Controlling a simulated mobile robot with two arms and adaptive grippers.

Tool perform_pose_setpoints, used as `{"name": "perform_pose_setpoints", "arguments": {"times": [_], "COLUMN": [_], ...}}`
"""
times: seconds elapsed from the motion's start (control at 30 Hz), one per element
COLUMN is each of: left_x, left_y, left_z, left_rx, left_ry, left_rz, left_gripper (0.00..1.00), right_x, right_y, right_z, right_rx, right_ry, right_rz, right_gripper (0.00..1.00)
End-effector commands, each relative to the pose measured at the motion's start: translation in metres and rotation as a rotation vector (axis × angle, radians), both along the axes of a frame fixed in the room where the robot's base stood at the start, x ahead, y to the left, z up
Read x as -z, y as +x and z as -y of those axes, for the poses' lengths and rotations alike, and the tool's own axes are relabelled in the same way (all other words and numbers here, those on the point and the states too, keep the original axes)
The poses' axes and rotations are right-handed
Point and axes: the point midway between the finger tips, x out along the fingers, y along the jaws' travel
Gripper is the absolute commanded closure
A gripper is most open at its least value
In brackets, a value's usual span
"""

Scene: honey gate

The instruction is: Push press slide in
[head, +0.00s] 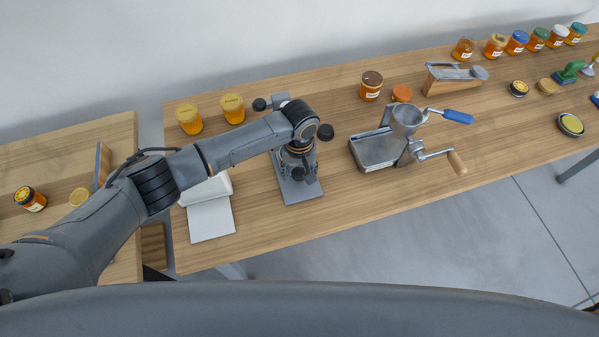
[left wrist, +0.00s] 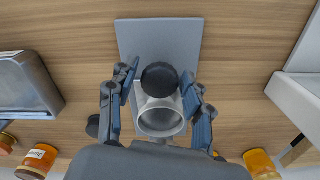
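The press has a flat grey base plate (head: 302,191) on the long wooden table, below my left gripper (head: 299,170). My arm hides much of its upper body in the head view. In the left wrist view its plate (left wrist: 160,38), a round black knob (left wrist: 160,78) and a grey ring-shaped cup (left wrist: 161,119) show. My left gripper (left wrist: 160,84) is open, with one finger on each side of the knob and cup. A gap shows between the fingers and the knob; I cannot tell whether they touch any other part. My right gripper is in neither view.
A metal grinder (head: 405,120) with a tray stands right of the press. Honey jars (head: 371,85) stand behind it. Two yellow-lidded jars (head: 232,107) and a white block with a sheet (head: 211,218) are to the left. The table's front edge is clear.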

Motion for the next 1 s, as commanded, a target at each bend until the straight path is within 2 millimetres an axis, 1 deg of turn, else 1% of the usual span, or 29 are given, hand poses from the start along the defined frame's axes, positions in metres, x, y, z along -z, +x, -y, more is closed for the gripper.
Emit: {"name": "perform_pose_setpoints", "arguments": {"times": [0.3, 0.43, 0.57, 0.8, 0.9, 1.0], "left_x": [-0.001, -0.010, -0.033, -0.085, -0.102, -0.112], "left_y": [0.000, 0.001, 0.001, 0.001, 0.001, 0.000], "left_z": [0.000, 0.000, 0.000, 0.001, 0.000, 0.000], "left_rx": [0.000, -0.001, 0.000, 0.000, 0.000, 0.001], "left_ry": [0.000, -0.001, -0.002, -0.002, -0.001, 0.000], "left_rz": [0.001, 0.001, 0.003, 0.003, 0.002, 0.000], "left_gripper": [0.41, 0.41, 0.41, 0.41, 0.41, 0.41], "right_x": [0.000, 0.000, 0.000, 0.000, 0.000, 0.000], "right_y": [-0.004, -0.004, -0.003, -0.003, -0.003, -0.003], "right_z": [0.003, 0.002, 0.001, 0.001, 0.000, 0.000], "right_rx": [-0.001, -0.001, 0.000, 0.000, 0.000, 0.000], "right_ry": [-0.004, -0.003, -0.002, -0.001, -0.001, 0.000], "right_rz": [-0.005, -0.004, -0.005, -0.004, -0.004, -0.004], "right_gripper": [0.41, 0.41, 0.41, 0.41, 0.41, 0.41]}}
